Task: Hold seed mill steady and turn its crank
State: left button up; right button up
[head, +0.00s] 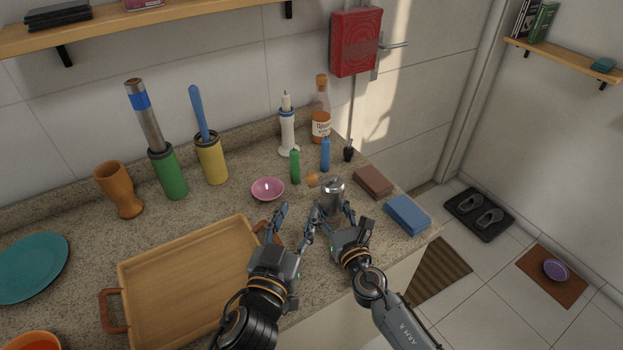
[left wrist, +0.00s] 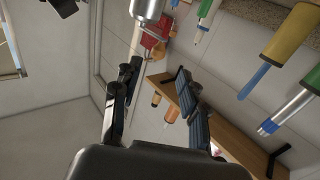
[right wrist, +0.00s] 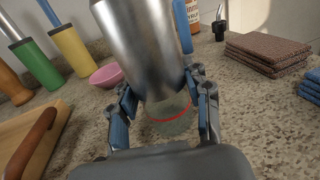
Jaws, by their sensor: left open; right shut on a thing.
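The seed mill (head: 332,194) is a silver metal cylinder on the counter near its right end. Its crank knob (head: 312,179) is a small wooden piece at the mill's upper left. The mill fills the upper middle of the right wrist view (right wrist: 145,45), with a clear lower part and a red ring below the metal. My right gripper (head: 333,212) is shut on the mill's body, one finger on each side. My left gripper (head: 295,222) is open and empty, just left of the mill and apart from the knob. The mill's metal end shows in the left wrist view (left wrist: 150,8).
A wooden tray (head: 185,225) lies to the left. A pink bowl (head: 268,189), green bottle (head: 295,167) and blue bottle (head: 325,155) stand behind. A brown cloth stack (head: 373,181) and blue cloth stack (head: 407,215) lie right, near the counter edge.

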aim_at(310, 184)
pick_arm(q)
jog(key=w, duration=0.3)
jog(key=w+d, duration=0.1)
jog(key=w, duration=0.3)
jog(key=w+d, duration=0.1)
jog(key=w, duration=0.2)
jog(key=shift+w, duration=0.25)
grip_shut()
